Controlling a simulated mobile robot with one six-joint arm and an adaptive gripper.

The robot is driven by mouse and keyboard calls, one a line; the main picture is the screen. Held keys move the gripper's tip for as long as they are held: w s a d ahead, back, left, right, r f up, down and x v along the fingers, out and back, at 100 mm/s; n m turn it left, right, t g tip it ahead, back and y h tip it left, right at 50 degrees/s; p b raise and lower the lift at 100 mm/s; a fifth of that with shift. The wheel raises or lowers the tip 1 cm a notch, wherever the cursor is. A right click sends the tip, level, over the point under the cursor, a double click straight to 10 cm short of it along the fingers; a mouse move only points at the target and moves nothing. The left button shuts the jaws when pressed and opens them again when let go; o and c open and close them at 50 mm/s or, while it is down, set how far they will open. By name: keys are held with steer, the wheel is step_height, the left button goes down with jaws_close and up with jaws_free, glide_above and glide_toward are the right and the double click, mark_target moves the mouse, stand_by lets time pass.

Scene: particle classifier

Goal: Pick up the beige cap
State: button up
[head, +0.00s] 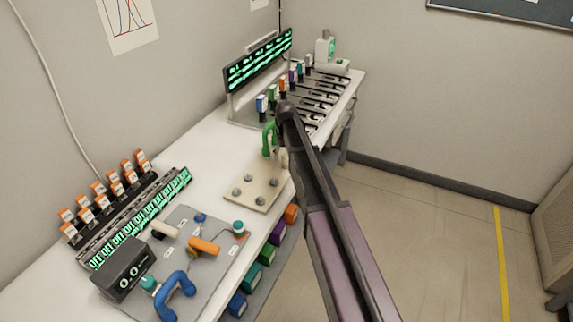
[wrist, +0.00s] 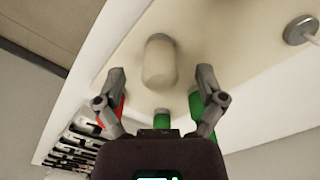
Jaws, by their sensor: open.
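The beige cap (wrist: 159,60) is a rounded, upright-looking cylinder on a pale beige plate (wrist: 215,55) in the wrist view. My gripper (wrist: 160,73) is open and empty, with one finger to each side below the cap in that view. A gap shows between the cap and both fingers. In the head view my arm reaches across to the far end of the beige plate (head: 262,182). A small beige shape (head: 283,158) beside my arm there is likely the cap, partly hidden. My gripper's fingers are not clear in the head view.
A green piece (head: 268,138) stands close to my arm. Green and red parts show beside my fingers in the wrist view. Several grey knobs stand on the plate. A rack of black slots (head: 318,90) lies beyond. A grey panel with handles (head: 205,240) is nearer.

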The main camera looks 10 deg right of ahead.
steer(key=shift+f+b, duration=0.85)
steer(key=shift+f, duration=0.3)
steer(key=c, duration=1.1)
